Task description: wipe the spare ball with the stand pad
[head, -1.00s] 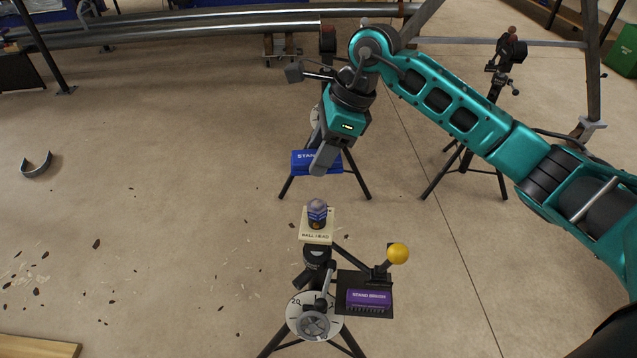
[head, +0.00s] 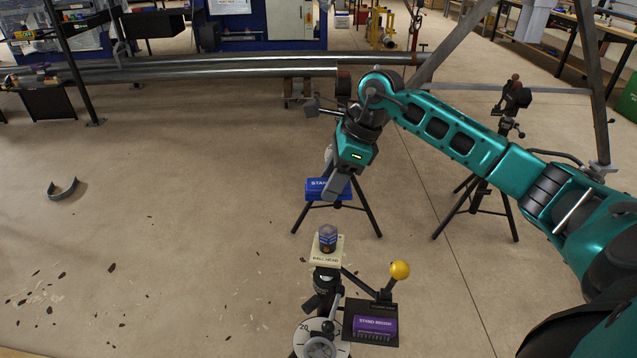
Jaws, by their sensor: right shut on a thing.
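The stand pad (head: 316,188) is a blue block with white lettering beginning "STAND", in front of the middle tripod's legs. My right gripper (head: 337,187) points down and is shut on it, its finger covering the right part of the lettering. Whether the pad touches a support is hidden. A yellow ball (head: 400,270), which looks like the spare ball, sits on a short side post of the nearest stand, below and right of the pad and apart from it. My left gripper is not in view.
The nearest stand carries a cream "BALL HEAD" plate (head: 326,252) with a purple-blue ball piece (head: 327,236), and a purple stand brush (head: 375,325) on a black tray. Another tripod (head: 480,195) stands right. Long pipes (head: 200,67) cross behind. Floor at left is mostly clear.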

